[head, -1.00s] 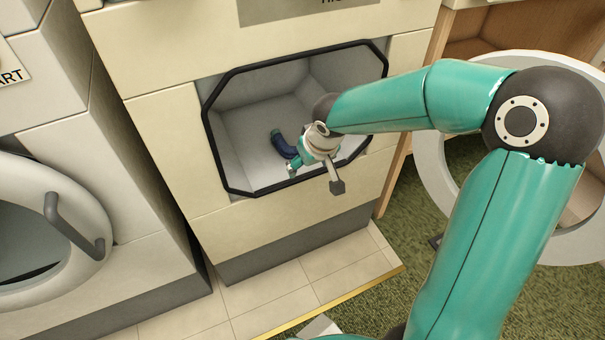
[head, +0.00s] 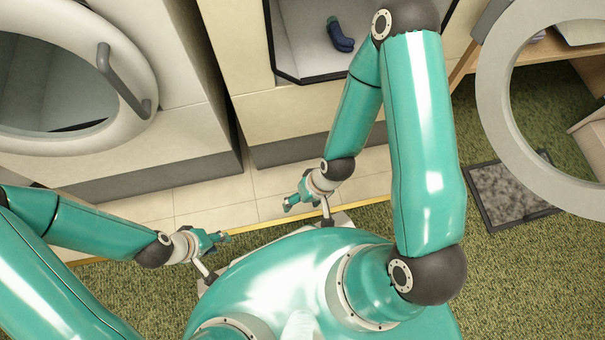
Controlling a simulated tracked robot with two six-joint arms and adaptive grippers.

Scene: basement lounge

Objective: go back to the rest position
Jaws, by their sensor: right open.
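My right gripper (head: 306,203) hangs over the tiled floor edge, close in front of my body, with its fingers apart and nothing between them. A dark blue sock (head: 340,34) lies inside the grey-lined open compartment (head: 303,36) at the top of the view, apart from both grippers.
A white ring-shaped door (head: 495,110) is at the right, above a grey mat (head: 512,192) on green carpet (head: 510,270). Light floor tiles (head: 215,198) run along the machines.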

